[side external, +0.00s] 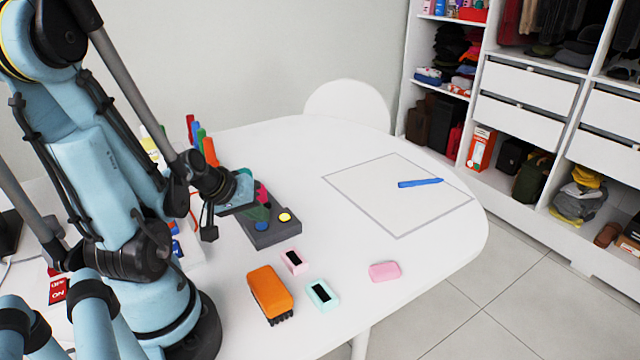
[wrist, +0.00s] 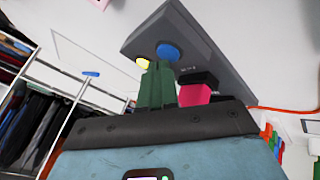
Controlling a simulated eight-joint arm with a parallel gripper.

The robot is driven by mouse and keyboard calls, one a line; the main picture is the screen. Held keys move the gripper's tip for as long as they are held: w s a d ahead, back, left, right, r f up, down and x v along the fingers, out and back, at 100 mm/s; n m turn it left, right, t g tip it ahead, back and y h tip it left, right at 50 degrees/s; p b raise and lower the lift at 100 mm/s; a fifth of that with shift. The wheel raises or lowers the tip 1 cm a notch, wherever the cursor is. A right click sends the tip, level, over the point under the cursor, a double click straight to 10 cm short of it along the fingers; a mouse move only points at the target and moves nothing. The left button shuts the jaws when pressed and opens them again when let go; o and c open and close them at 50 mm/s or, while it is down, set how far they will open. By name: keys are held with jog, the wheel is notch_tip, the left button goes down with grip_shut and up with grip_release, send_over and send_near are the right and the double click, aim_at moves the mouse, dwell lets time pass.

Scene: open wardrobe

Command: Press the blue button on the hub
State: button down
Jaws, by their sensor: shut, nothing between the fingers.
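The hub (side external: 276,236) is a dark grey box on the white table, close to my arm. Its blue button (side external: 261,227) and a yellow button (side external: 285,217) show on its top. The wrist view also shows the hub (wrist: 200,45), the blue button (wrist: 168,52) and the yellow button (wrist: 142,63). My gripper (side external: 257,215) is shut and empty, its green fingers together over the hub. In the wrist view the fingertips (wrist: 159,67) lie just beside the blue button; I cannot tell whether they touch it. A pink, black-topped part (wrist: 195,93) stands beside the fingers.
An orange brush-like block (side external: 269,293), a small pink box (side external: 294,262), a mint box (side external: 322,295) and a pink eraser-like piece (side external: 384,271) lie in front of the hub. A blue marker (side external: 420,183) lies inside an outlined area. The table between is clear.

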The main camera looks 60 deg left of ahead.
aim_at(259, 225)
jog(key=shift+f, duration=0.25)
dwell(0.3)
jog(key=shift+r, duration=0.85)
jog(key=shift+r, duration=0.1)
jog(key=shift+r, duration=2.4)
